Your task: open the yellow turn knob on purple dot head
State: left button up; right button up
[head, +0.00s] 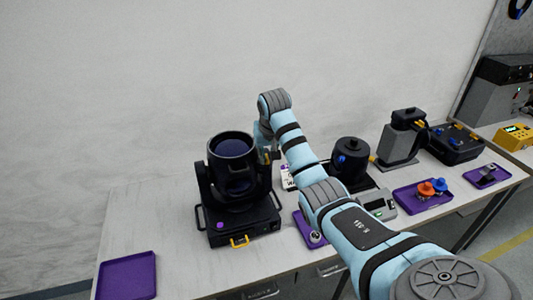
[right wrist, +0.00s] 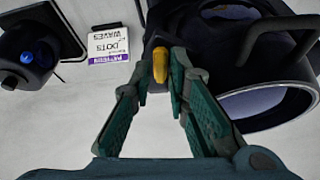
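The purple dot head is a black moving-head light (head: 232,190) on the table, with a purple dot (head: 220,225) on its base front. My right gripper (head: 269,156) is at the right side of its yoke, partly hidden by my arm. In the right wrist view the yellow turn knob (right wrist: 160,65) sticks out from the dark yoke. The open fingers of my right gripper (right wrist: 158,72) stand on either side of the knob, with a small gap visible at the left finger. The lens (right wrist: 268,105) shows at right. My left gripper is out of view.
A yellow handle (head: 239,241) is on the base front. A label card (right wrist: 109,44) lies behind the light. A second black light (head: 350,158) stands to the right. An empty purple tray (head: 127,276) is at left; another tray (head: 405,203) holds orange and blue parts.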

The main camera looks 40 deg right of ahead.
jog(key=shift+s, duration=0.1)
grip_shut()
jog(key=m, duration=0.1)
jog(key=m+h, duration=0.1)
jog(key=m, duration=0.1)
jog(key=shift+a+g, duration=0.25)
jog(key=shift+g, duration=0.15)
jog(key=m, duration=0.2)
jog(key=shift+w+m+g+h, duration=0.2)
jog(key=shift+m+g+h, duration=0.1)
jog(key=shift+h, duration=0.1)
grip_release()
notch_tip(320, 180, up, 10)
